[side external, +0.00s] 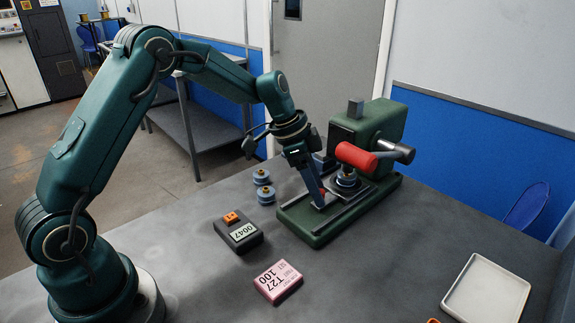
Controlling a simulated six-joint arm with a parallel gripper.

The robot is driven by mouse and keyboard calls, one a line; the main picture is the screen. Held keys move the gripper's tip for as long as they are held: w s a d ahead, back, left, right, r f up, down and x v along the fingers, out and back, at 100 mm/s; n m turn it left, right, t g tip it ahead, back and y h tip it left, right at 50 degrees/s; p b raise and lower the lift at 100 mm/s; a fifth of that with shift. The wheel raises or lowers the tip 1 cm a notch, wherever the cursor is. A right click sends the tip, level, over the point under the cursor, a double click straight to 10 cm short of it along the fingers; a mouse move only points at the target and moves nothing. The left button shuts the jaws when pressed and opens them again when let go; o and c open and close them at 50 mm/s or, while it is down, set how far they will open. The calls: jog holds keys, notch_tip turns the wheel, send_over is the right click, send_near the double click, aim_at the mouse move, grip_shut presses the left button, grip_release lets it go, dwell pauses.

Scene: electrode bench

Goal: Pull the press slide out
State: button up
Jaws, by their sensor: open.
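The green press (377,130) stands at the back of the grey bench, with a red-gripped lever (355,156) on its front. Its base (315,231) carries light rails, and a round blue-grey piece (346,180) sits on the slide area under the lever. My gripper (322,202) points down over the front part of the base, between the rails. It is open. A small red part shows right at the fingertips. I cannot tell whether the fingers touch it, and the slide itself is partly hidden behind my gripper.
A dark box (238,236) labelled 0047 with an orange top and a pink T27 100 block (278,281) lie in front of the press. Two small round blue-grey pieces (264,186) stand left of it. A white tray (487,292) lies at the right.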

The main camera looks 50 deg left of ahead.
grip_shut()
dwell(1.4)
